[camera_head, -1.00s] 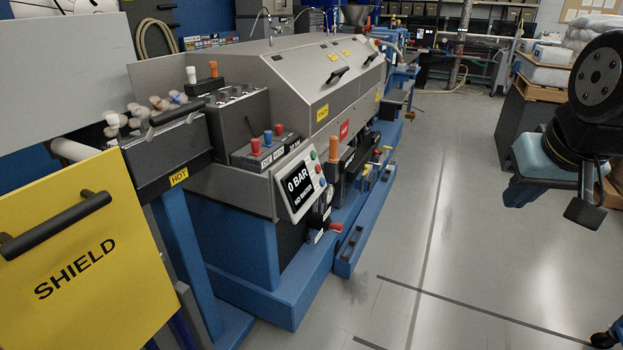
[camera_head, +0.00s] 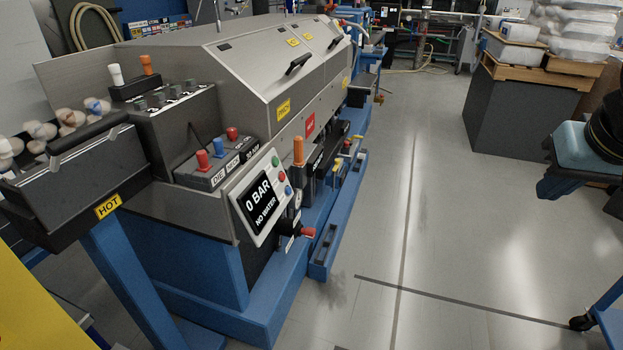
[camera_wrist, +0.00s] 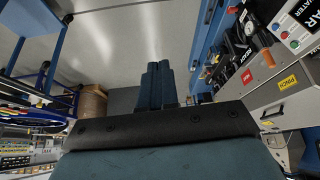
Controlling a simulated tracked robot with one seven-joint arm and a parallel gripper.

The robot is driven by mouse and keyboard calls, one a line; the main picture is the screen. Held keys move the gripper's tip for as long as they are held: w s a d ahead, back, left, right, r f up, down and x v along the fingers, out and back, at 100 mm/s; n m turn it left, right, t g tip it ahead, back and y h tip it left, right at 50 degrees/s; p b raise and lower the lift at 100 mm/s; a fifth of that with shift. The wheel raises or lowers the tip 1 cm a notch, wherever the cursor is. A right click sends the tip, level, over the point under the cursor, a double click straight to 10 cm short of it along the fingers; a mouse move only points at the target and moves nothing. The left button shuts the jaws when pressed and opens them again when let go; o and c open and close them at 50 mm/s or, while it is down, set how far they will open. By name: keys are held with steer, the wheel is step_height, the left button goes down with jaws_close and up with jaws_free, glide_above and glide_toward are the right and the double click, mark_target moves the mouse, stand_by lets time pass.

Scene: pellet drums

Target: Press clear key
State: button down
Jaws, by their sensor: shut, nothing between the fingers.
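A tilted grey panel (camera_head: 258,197) on the machine's near end has a black screen reading "0 BAR" and "NO WATER". Beside the screen are a green key (camera_head: 274,160), a red key (camera_head: 281,175) and a blue key (camera_head: 288,189). Their labels are too small to read, so I cannot tell which is the clear key. In the wrist view the panel (camera_wrist: 303,14) is cut off at the upper right. My gripper (camera_wrist: 158,66) is shut and empty there, pointing over floor, apart from the panel. In the head view only part of my arm shows at the right edge.
A box marked HOT (camera_head: 70,175) and a yellow shield (camera_head: 35,305) stand left of the panel. Coloured levers (camera_head: 218,148) sit above it. An orange handle (camera_head: 298,151) and red valve (camera_head: 307,232) are close on its right.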

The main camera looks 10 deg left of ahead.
steer(key=shift+w+d, duration=0.1)
steer(key=shift+d, duration=0.1)
steer(key=w+a+f+t+y, duration=0.1)
steer(key=w+a, duration=0.1)
steer(key=w, duration=0.7)
steer(key=w+a+f+t, duration=0.1)
steer(key=w+a+t, duration=0.1)
steer(key=w, duration=0.7)
steer(key=w+a+f+t+y, duration=0.1)
steer(key=w+a+f, duration=0.2)
steer(key=w+a, duration=0.3)
steer(key=w+a+f+t+y, duration=0.1)
steer(key=w+a+f, duration=0.3)
steer(key=w, duration=0.4)
steer(key=w+a+f+n+t+y, duration=0.25)
steer(key=w+a+f, duration=0.35)
steer(key=a+f, duration=0.55)
steer(key=s+a+f+y, duration=0.3)
steer(key=a+f+y, duration=0.2)
steer(key=a+f, duration=0.7)
steer(key=shift+a+f+n, duration=0.35)
steer(key=shift+a+n, duration=0.1)
steer(key=shift+a, duration=0.5)
